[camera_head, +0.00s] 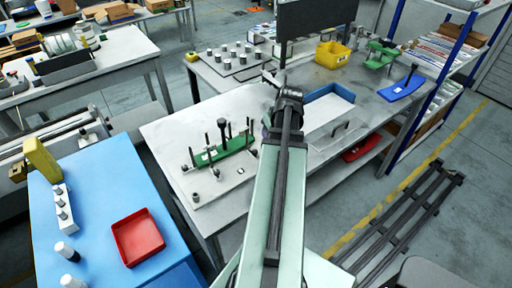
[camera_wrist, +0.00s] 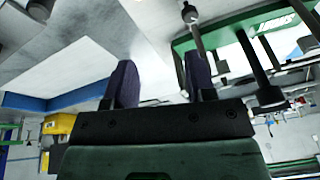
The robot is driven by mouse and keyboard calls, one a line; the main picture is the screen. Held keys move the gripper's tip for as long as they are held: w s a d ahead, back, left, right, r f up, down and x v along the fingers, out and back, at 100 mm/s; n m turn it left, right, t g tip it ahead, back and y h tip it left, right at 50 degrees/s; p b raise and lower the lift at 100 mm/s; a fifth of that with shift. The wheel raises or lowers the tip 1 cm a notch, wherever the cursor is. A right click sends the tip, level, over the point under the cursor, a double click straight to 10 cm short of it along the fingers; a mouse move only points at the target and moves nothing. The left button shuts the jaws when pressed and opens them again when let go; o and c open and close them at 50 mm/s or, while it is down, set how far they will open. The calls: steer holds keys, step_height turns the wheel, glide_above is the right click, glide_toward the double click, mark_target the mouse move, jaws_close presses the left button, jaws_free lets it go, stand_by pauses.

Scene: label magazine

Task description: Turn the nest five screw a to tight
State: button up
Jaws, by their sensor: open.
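The nest fixture is a green block (camera_head: 222,152) on a pale plate (camera_head: 196,189) on the grey bench, with several dark upright posts, some knobbed. I cannot tell which of them is screw a of nest five. In the wrist view, the green part (camera_wrist: 225,27) fills the upper right, with a dark knobbed post (camera_wrist: 256,67) beside the right finger. My gripper (camera_wrist: 161,82) is open, with nothing between its two dark fingers. In the head view my arm hides part of the bench, and the fingertips are not clear. The gripper appears apart from the posts.
A blue-edged tray (camera_head: 329,106) lies right of my arm. A yellow bin (camera_head: 332,55) and a plate of several grey cylinders (camera_head: 232,62) stand behind. A dark screen (camera_head: 316,22) rises at the back. A red tray (camera_head: 138,238) sits on the blue table at left.

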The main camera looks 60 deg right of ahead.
mark_target(255, 151)
steer(key=w+f+n+b, duration=0.1)
steer(key=f+n+b, duration=0.2)
steer(key=w+a+f+n+y+b, duration=0.1)
steer(key=w+f+n+b, duration=0.1)
steer(key=f+n+b, duration=0.1)
steer(key=w+a+f+n+t+y+b, duration=0.1)
steer(key=w+f+n+b, duration=0.1)
steer(key=f+n+b, duration=0.1)
steer(key=shift+w+a+f+n+b, duration=0.25)
steer(key=shift+f+n+b, duration=0.15)
steer(key=shift+b, duration=0.25)
steer(key=shift+r, duration=0.2)
steer(key=c, duration=0.9)
